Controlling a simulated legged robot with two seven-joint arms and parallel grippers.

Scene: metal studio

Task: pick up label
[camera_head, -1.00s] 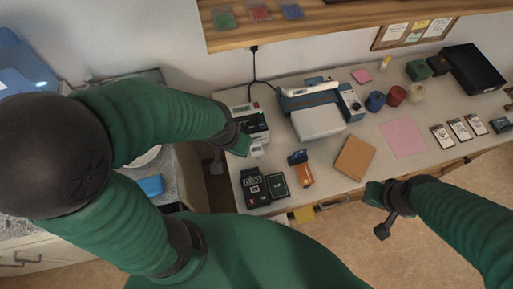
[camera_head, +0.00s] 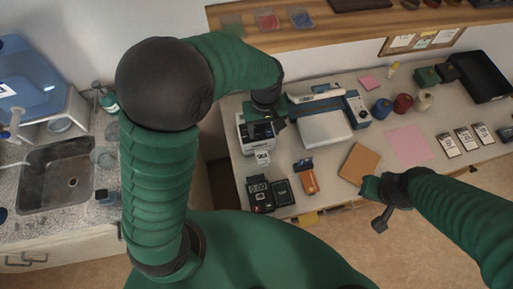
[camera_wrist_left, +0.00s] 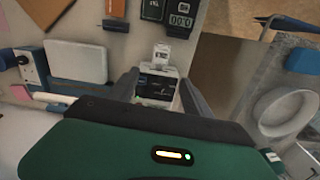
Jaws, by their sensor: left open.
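The white printed label (camera_head: 262,157) sticks out of the front of the small label printer (camera_head: 256,134) on the counter. In the left wrist view the label (camera_wrist_left: 161,54) lies beyond the printer (camera_wrist_left: 156,86), with dark print on it. My left gripper (camera_head: 279,123) is above the back right of the printer, apart from the label. Its two grey fingers (camera_wrist_left: 158,82) are spread and empty, on either side of the printer in the wrist view. My right gripper (camera_head: 372,189) is by the counter's front edge, away from the label; its finger opening is unclear.
A blue and white machine (camera_head: 322,122) stands right of the printer. A scale (camera_head: 259,192), an orange-and-blue item (camera_head: 305,178) and a brown pad (camera_head: 359,164) lie in front. A wooden shelf (camera_head: 345,24) overhangs the back. A sink (camera_head: 67,178) is at the left.

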